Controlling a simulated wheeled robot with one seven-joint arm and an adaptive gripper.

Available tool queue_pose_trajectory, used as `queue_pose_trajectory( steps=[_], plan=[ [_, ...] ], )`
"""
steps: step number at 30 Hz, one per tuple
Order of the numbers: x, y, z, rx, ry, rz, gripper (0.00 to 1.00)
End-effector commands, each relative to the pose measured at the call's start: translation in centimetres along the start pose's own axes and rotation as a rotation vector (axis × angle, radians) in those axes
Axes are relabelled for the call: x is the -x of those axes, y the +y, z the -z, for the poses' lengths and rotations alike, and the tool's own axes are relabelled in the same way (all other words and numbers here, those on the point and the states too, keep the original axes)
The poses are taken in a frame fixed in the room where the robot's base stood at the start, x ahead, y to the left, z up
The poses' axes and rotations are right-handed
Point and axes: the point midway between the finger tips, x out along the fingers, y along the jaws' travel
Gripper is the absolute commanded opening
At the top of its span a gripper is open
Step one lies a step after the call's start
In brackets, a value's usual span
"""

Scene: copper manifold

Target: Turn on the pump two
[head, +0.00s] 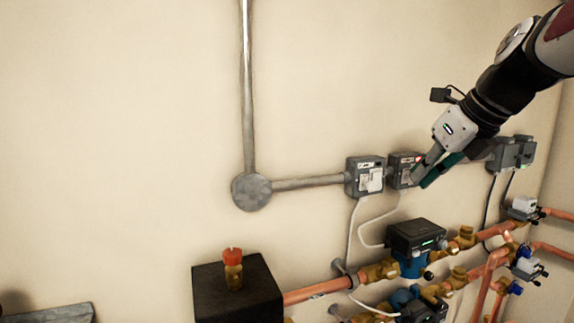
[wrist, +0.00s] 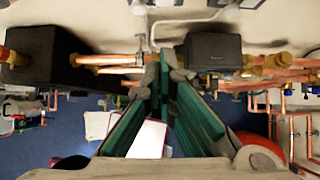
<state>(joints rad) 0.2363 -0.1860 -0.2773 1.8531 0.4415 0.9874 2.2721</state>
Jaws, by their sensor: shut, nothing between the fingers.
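Two grey switch boxes with light fronts are on the wall in the head view: a left switch box (head: 366,178) and a right switch box (head: 402,164). Their labels are too small to read, so I cannot tell which is for pump two. My gripper (head: 416,182) is shut and empty, with its fingertips in front of the right box, hiding part of it. I cannot tell whether they touch it. In the wrist view the closed gripper (wrist: 165,68) points toward the wall. An upper pump with a black top (head: 416,236) and a lower pump (head: 424,308) sit on the pipes below.
More grey boxes (head: 513,153) are on the wall to the right. A conduit (head: 308,183) runs left to a round junction (head: 251,191). A black block (head: 236,292) with a red-capped brass fitting (head: 233,268) and copper pipes (head: 312,291) stand below.

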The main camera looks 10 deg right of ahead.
Motion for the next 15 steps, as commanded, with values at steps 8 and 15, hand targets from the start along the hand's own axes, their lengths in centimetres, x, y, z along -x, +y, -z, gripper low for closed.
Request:
queue_pose_trajectory(
  steps=[8, 15],
  plan=[
    [-5.6, 0.1, 0.1, -0.001, 0.004, -0.004, 0.0],
    [-8.9, 0.1, -1.3, 0.003, 0.001, -0.001, 0.0]
  ],
)
